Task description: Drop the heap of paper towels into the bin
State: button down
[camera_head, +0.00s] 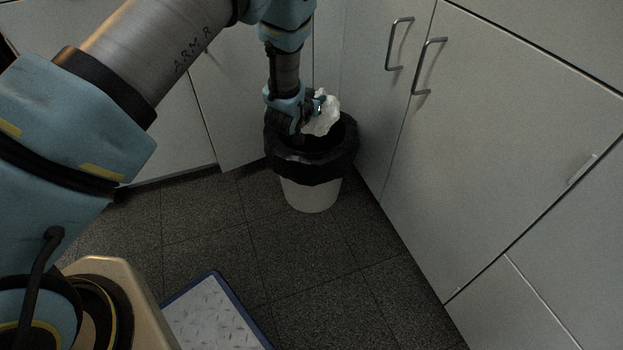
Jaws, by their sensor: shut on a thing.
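The heap of paper towels (324,117) is a white crumpled wad held in my gripper (312,110), over the opening of the bin. My gripper points down and is shut on the heap; its fingertips are partly hidden by the wad and the wrist. The bin (312,194) is a white bucket with a black liner (310,168) folded over its rim. It stands upright on the floor in the cabinet corner. The inside of the bin is dark, and I cannot tell what is in it. How far the heap is above the rim is hard to tell.
Pale cabinet doors with metal handles (428,66) close in behind and to the right of the bin. The dark tiled floor (300,255) in front is clear. A patterned panel with a blue edge (215,318) lies at the bottom.

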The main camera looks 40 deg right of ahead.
jog(key=shift+f, duration=0.6)
jog(key=c, duration=0.8)
grip_release()
jog(key=shift+o, duration=0.2)
jog(key=shift+a+r, duration=0.1)
jog(key=shift+r, duration=0.05)
jog(key=p+v, duration=0.2)
jog(key=v, duration=0.8)
jog(key=shift+s+a, duration=0.25)
